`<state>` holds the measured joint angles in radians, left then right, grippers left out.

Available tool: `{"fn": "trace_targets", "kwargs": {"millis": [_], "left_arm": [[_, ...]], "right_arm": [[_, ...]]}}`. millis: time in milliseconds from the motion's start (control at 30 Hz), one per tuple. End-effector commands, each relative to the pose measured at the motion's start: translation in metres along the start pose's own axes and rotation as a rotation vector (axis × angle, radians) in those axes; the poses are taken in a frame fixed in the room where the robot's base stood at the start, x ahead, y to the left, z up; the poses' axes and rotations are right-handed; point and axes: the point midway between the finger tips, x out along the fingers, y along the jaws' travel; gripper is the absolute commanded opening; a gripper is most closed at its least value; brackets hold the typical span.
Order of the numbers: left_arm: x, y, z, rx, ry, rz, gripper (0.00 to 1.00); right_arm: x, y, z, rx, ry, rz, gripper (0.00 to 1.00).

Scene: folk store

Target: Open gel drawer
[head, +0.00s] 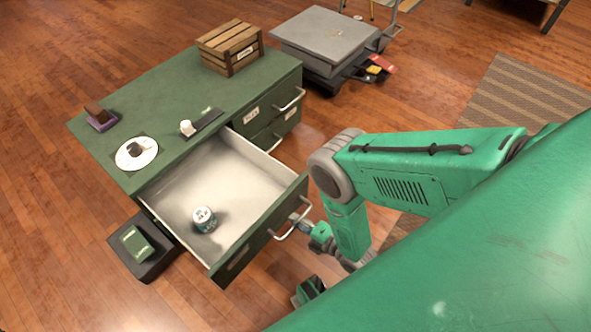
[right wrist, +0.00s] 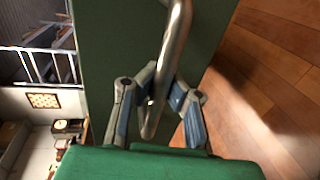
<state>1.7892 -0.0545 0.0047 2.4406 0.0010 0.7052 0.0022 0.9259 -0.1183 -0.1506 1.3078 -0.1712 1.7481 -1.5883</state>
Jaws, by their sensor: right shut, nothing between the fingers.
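The wide drawer (head: 240,160) of the green cabinet (head: 152,88) is pulled far out. A small round tin (head: 204,219) stands inside it. Its metal handle (head: 284,236) is on the green front panel. My right gripper (head: 303,219) is at the right end of this handle. In the right wrist view the handle (right wrist: 177,42) rises between the viewer and the panel, and the gripper fingers (right wrist: 161,84) are shut close around or behind its lower end, not clamped on it. The exact contact is partly hidden. My left gripper is not in view.
Two smaller closed drawers (head: 268,121) sit right of the open one. A wooden crate (head: 231,48), a white plate (head: 136,153) and small items stand on top. A dark box (head: 143,247) lies on the floor at left. A grey cart (head: 325,40) stands behind.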

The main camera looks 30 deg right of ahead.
Motion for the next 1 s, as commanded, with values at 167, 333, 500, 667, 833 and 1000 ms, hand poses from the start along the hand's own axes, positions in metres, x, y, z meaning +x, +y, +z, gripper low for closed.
{"fn": "trace_targets", "kwargs": {"millis": [167,333,500,667,833,1000], "left_arm": [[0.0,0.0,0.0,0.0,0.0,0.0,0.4],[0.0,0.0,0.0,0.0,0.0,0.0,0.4],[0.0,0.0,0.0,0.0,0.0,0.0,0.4],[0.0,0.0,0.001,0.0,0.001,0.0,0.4],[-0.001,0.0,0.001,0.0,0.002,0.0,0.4],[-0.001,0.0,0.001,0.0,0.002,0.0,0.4]], "right_arm": [[-0.001,-0.003,-0.007,0.007,0.011,-0.009,0.0],[-0.001,-0.002,-0.006,0.007,0.009,-0.007,0.31],[-0.001,-0.001,-0.003,0.004,0.006,-0.003,0.33],[-0.001,-0.001,-0.001,0.002,0.004,-0.002,0.33],[-0.003,-0.001,-0.001,0.002,0.003,-0.002,0.33],[-0.022,-0.002,-0.001,0.002,0.003,-0.005,0.33]]}}
